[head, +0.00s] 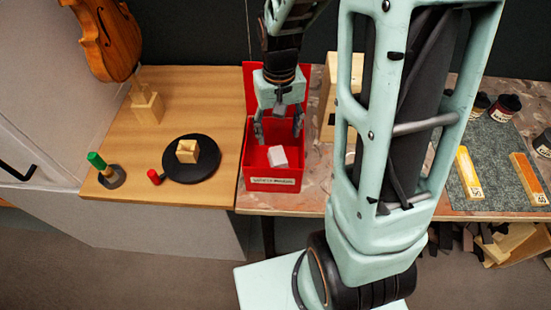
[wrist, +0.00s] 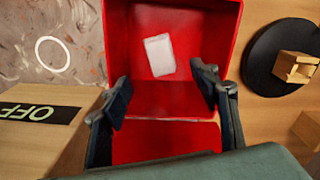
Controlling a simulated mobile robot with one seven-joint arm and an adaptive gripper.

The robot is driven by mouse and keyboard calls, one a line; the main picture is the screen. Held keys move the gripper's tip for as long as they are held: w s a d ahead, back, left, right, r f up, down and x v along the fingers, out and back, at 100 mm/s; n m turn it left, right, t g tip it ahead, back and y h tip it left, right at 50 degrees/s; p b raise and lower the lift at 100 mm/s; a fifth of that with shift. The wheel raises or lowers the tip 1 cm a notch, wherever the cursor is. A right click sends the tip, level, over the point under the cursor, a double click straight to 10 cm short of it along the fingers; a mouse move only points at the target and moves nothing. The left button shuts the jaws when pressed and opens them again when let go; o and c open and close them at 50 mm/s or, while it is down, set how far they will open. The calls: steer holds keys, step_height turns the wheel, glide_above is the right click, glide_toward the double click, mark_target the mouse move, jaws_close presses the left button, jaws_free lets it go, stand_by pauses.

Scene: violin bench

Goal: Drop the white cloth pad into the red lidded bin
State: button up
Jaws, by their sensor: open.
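The red bin (head: 292,175) stands at the bench with its lid (head: 250,82) raised at the back; its red wall also shows in the wrist view (wrist: 231,30). The white cloth pad (head: 278,156) is within the bin's opening, apart from my fingers. In the wrist view the pad (wrist: 159,55) lies beyond my fingertips, inside the red walls. I cannot tell whether it touches the bin floor. My gripper (head: 278,135) is open and empty, pointing down over the bin. Both fingers show spread apart in the wrist view (wrist: 163,86).
Left of the bin are a black round plate (head: 206,172) with a wooden block (head: 187,151), a small red item (head: 154,176) and a green-topped item (head: 96,160). A violin (head: 107,40) is at the far left. A wooden box (head: 342,75) stands right of the bin, partly behind my arm.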

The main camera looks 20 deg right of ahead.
step_height(320, 180, up, 12)
stand_by(0.5)
